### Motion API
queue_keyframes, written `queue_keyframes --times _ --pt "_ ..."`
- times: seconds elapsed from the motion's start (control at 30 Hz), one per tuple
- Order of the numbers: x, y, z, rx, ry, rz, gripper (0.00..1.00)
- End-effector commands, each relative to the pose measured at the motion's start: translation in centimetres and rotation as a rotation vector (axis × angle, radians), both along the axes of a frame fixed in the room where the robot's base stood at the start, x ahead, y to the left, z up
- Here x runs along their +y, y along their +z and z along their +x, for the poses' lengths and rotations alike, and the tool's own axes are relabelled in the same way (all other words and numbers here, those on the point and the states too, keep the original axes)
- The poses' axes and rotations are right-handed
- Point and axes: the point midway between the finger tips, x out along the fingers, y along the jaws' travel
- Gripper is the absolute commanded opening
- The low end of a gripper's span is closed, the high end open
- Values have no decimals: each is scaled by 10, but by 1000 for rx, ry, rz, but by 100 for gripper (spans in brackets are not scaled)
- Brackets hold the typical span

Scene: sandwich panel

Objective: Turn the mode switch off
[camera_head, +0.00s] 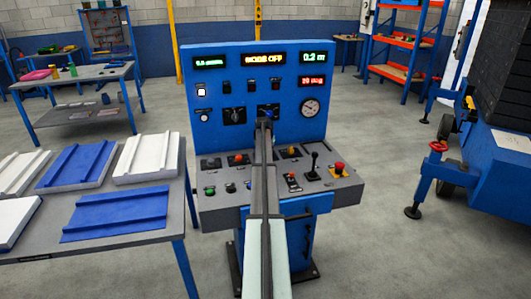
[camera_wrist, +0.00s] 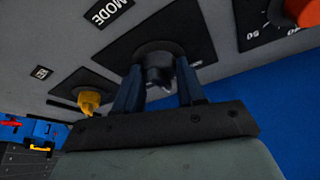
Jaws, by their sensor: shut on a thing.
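The mode switch (camera_wrist: 158,72) is a black knob on a dark square plate, beside a MODE label (camera_wrist: 110,12). In the wrist view, my gripper (camera_wrist: 158,84) has one dark blue finger on each side of the knob and is shut on it. The fingertips and the knob's lower part are hard to make out. The display (camera_head: 263,59) at the top of the panel reads MODE OFF in yellow.
Close to the switch in the wrist view are an orange dial (camera_wrist: 302,10) and a yellow control (camera_wrist: 89,101). The console also carries a black joystick (camera_head: 312,165) and a red button (camera_head: 339,167). A table (camera_head: 20,245) with blue and white panels stands left.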

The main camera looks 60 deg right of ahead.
Motion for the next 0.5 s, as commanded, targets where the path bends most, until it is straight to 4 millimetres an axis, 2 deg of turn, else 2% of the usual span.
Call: queue_keyframes --times 0.2,0.23,0.47,0.5 --pt "0 0 0 1 1 2 9" --pt "0 0 0 1 1 2 40" --pt "0 0 0 1 1 1 62" --pt "0 0 0 1 1 1 63"
